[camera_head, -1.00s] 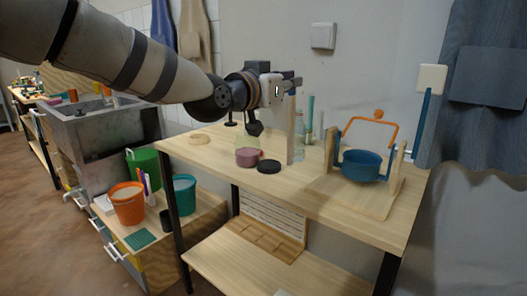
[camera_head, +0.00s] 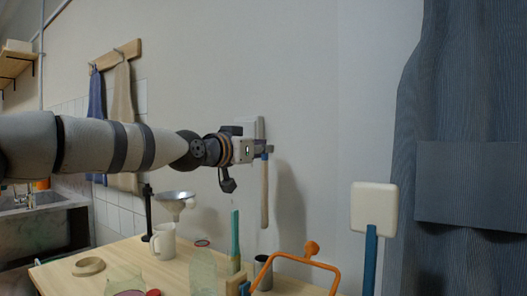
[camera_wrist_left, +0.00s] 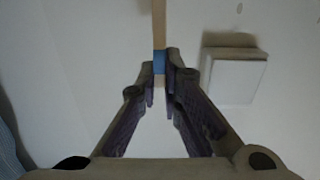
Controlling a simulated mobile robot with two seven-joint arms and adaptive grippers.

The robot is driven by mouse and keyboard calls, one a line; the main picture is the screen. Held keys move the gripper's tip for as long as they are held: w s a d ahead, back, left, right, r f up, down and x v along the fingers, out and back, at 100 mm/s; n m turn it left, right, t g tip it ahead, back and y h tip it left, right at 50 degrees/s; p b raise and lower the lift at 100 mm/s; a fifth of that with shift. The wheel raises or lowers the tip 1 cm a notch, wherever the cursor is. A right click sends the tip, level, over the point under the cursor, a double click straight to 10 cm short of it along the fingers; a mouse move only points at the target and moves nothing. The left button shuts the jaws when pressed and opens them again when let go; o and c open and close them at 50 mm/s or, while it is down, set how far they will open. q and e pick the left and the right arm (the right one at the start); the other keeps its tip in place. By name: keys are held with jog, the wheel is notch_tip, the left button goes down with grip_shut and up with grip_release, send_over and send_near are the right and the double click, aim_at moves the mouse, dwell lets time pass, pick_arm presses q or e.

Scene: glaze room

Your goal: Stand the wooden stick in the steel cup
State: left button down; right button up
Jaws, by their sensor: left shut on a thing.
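The wooden stick (camera_head: 264,195) hangs upright from my left gripper (camera_head: 266,151) in the head view, with its lower end free in the air. The gripper is shut on the blue band near its upper end. In the left wrist view, my left gripper (camera_wrist_left: 161,75) pinches the blue band, and the stick (camera_wrist_left: 159,22) runs on to the top edge. The steel cup (camera_head: 263,272) is a dark grey cylinder on the table, below the stick in the picture. An orange handle partly covers the cup. My right gripper is not in view.
The orange handle (camera_head: 297,259) stands in front of the cup. A teal stick (camera_head: 235,241) rises left of it, near a clear jar (camera_head: 202,272). A white mug (camera_head: 163,241) and a funnel (camera_head: 175,199) are farther left on the table (camera_head: 128,252). A wall switch plate (camera_wrist_left: 233,72) is behind.

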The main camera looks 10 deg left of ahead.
aim_at(263, 199)
pick_arm(q)
jog(key=shift+s+f+b, duration=0.15)
jog(key=shift+f+b, duration=0.15)
jog(key=shift+f, duration=5.65)
jog(key=c, duration=1.7)
grip_release()
jog(key=v, duration=1.2)
jog(key=shift+a, duration=0.1)
